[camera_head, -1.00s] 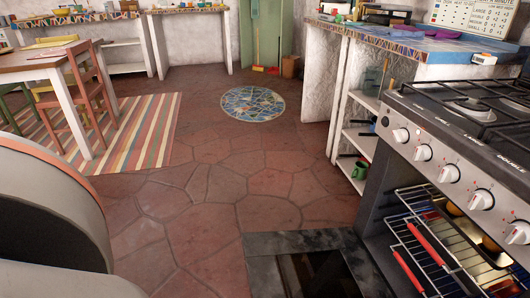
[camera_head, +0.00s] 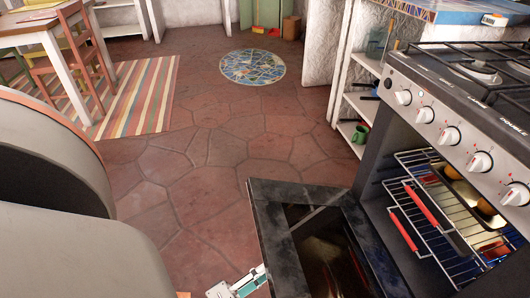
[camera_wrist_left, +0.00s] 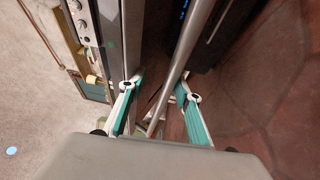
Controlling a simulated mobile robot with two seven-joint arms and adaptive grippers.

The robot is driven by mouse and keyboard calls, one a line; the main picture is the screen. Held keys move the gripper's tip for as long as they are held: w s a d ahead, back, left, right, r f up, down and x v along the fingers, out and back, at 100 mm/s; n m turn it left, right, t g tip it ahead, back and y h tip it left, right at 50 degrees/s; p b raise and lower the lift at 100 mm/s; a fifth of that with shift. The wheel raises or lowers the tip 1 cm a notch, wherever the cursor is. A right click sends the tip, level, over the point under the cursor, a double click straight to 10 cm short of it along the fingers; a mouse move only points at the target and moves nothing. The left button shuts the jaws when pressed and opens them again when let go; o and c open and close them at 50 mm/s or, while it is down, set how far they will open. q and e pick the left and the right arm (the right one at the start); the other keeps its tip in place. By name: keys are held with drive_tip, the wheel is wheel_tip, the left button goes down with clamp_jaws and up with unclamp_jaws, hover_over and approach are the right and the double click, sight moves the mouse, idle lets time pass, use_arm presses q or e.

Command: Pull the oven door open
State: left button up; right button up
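The oven (camera_head: 455,115) stands at the right in the head view. Its dark, glass-paned door (camera_head: 277,222) hangs down and outward, so the inside shows; its exact angle is hard to judge. My left gripper (camera_head: 240,285) shows partly at the bottom edge, by the door's outer side. In the left wrist view, my left gripper's (camera_wrist_left: 158,88) two green-and-white fingers are spread apart, with a long metal bar (camera_wrist_left: 191,52), seemingly the door handle, running between them. The fingers do not look closed on it. My right gripper is out of view.
Wire racks (camera_head: 432,232) with red grips (camera_head: 421,207) and some food sit inside the oven. A shelf unit (camera_head: 357,105) with green cups stands beyond it. The tiled floor (camera_head: 200,180) ahead is clear up to a round mosaic (camera_head: 252,67) and striped rug (camera_head: 140,95).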

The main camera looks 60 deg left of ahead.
use_arm(q)
drive_tip(key=shift+r, duration=0.55)
drive_tip(key=shift+f, duration=0.1)
